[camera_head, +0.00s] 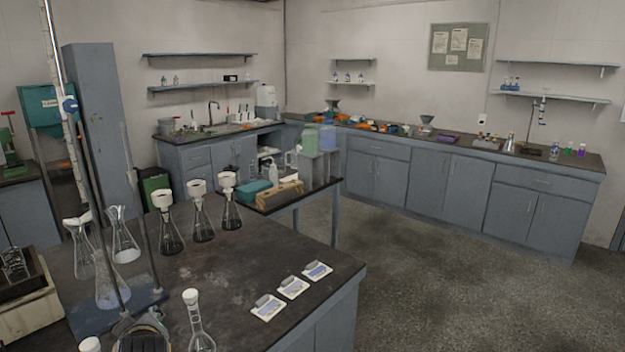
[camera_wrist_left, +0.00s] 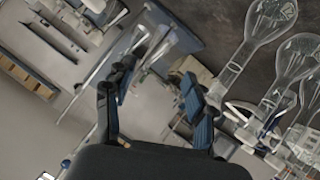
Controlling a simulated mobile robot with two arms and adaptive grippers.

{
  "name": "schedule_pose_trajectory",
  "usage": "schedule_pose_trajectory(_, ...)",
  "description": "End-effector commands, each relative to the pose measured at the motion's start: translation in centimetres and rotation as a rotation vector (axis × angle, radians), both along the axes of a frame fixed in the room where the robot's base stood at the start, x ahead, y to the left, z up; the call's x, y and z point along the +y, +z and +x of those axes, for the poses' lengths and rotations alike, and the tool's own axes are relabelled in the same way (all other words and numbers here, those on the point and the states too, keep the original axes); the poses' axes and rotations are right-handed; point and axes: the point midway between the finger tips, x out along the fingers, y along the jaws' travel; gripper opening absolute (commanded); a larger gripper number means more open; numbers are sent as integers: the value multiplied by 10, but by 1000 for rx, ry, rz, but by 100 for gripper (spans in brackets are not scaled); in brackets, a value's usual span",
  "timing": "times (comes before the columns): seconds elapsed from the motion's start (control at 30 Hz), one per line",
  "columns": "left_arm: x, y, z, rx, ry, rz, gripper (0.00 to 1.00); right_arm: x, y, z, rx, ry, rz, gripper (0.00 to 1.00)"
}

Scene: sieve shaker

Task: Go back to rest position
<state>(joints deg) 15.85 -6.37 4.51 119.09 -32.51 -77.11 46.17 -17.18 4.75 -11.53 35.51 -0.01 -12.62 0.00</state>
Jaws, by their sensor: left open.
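My left gripper (camera_wrist_left: 154,82) shows in the left wrist view, with its two dark fingers spread apart. Nothing is held between the fingers. Several clear glass flasks (camera_wrist_left: 285,70) show beside it at the right of that view, apart from the fingers. My right gripper is in neither view.
A dark bench (camera_head: 225,270) fills the near left, with several flasks, some with white funnels (camera_head: 197,187). A tall stand with a burette (camera_head: 62,100) rises at the left. Three small cards (camera_head: 293,288) lie near the bench edge. Open floor (camera_head: 430,290) lies right.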

Motion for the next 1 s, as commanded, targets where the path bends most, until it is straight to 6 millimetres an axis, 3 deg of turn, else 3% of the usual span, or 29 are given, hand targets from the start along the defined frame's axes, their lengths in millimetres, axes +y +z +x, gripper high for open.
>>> schedule_pose_trajectory(0.03,-8,-33,-24,103,-79,37,55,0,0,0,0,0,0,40)
schedule_pose_trajectory(0.2,-48,-118,-109,415,-406,133,55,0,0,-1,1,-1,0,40)
schedule_pose_trajectory(0.4,-84,-165,-188,629,-705,176,55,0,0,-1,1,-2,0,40)
schedule_pose_trajectory(0.6,-109,-187,-250,755,-925,186,55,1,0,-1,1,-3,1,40)
schedule_pose_trajectory(0.8,-131,-197,-304,843,-1121,181,55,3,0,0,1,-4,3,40)
schedule_pose_trajectory(1.0,-132,-248,-288,858,-1116,172,55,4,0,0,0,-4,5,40)
